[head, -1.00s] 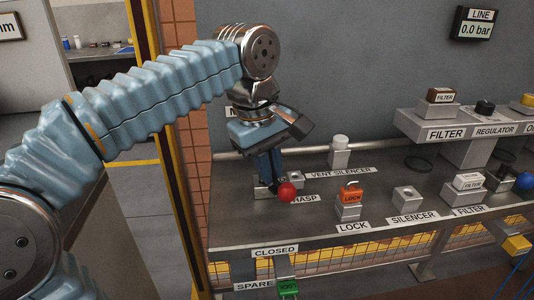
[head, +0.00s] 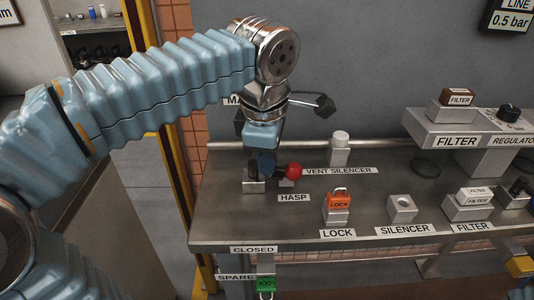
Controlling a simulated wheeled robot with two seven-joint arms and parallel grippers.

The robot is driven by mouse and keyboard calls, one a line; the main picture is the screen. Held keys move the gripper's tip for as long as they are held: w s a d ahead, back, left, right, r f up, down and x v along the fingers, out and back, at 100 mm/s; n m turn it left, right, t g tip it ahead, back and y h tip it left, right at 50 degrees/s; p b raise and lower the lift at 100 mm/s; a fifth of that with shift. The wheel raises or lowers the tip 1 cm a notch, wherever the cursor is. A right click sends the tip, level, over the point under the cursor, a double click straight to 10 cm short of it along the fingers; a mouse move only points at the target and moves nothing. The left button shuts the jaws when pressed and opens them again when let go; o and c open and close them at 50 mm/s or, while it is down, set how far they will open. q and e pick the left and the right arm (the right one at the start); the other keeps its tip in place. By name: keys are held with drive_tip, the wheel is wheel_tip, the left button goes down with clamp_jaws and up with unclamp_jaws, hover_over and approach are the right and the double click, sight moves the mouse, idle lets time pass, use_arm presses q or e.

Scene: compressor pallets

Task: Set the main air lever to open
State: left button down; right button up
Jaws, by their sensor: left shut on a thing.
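A wall label starting with "MA" is partly hidden behind my left arm. The line display (head: 512,20) at the top right reads 0.5 bar. My right gripper is not in view.
The bench (head: 300,228) holds an orange lock (head: 339,199) on a block, a vent silencer (head: 340,148), a silencer block (head: 402,208) and filter parts (head: 470,203). A green lock (head: 266,285) hangs below the front edge. A yellow post (head: 160,120) stands left of the bench.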

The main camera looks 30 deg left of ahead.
use_arm(q)
drive_tip(key=shift+w+n, duration=0.3)
drive_tip(key=shift+n, duration=0.9)
drive_tip(key=shift+a, duration=0.1)
drive_tip(key=c, duration=1.2)
unclamp_jaws()
drive_tip(key=r, duration=0.4)
drive_tip(key=s+d+r, duration=0.1)
drive_tip(key=r, duration=0.4)
drive_tip(key=s+r, duration=0.1)
drive_tip(key=r, duration=0.3)
drive_tip(key=shift+s+d+r, duration=0.15)
drive_tip(key=shift+d+r, duration=0.05)
drive_tip(key=shift+r, duration=0.1)
